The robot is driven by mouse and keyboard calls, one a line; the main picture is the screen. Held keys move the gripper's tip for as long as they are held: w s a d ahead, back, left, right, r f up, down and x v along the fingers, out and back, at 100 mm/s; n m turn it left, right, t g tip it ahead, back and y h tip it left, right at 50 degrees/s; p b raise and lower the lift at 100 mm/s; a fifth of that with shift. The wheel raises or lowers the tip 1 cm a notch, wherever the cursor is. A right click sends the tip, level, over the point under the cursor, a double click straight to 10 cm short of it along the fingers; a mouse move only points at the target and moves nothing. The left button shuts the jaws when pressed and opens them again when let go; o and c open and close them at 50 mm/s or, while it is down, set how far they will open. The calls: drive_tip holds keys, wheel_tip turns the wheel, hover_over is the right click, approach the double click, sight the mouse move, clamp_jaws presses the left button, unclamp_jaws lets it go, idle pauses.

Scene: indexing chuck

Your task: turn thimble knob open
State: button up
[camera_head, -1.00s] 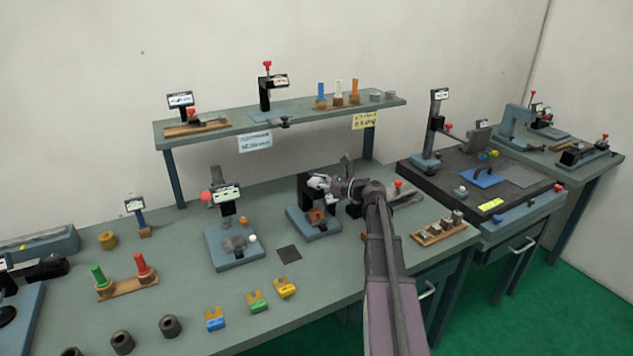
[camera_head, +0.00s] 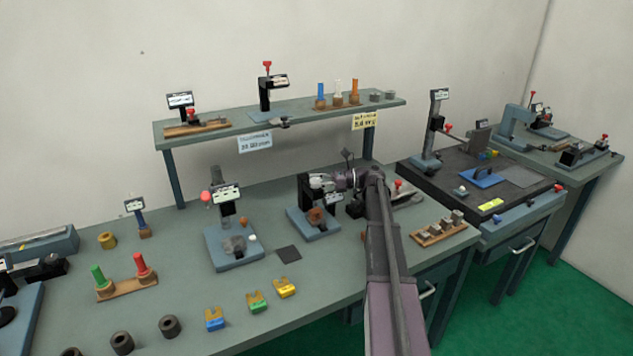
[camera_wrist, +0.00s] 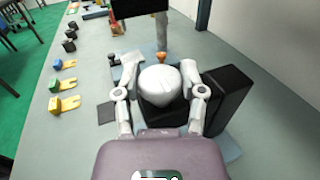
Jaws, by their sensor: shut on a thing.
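The thimble knob (camera_wrist: 160,84) shows in the wrist view as a pale grey, rounded body between the two fingers of my gripper (camera_wrist: 161,92). The fingers close on it from both sides, and its far side is hidden. In the head view my gripper (camera_head: 318,182) is at the top of a device with a black upright (camera_head: 304,192), a blue base (camera_head: 314,229) and a brown round part (camera_head: 316,215). The knob itself is too small and covered to make out there. The black upright (camera_wrist: 229,97) stands right of the gripper in the wrist view.
A similar device (camera_head: 232,258) with a red knob stands to the left, with a dark square pad (camera_head: 288,253) between. The raised shelf (camera_head: 210,137) is behind my gripper. Coloured notched blocks (camera_head: 257,302) lie in front. A wooden rack (camera_head: 437,235) is at right.

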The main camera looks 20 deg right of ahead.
drive_tip(key=o, duration=1.2)
drive_tip(key=shift+a, duration=0.1)
drive_tip(key=shift+c, duration=0.2)
drive_tip(key=v, duration=1.2)
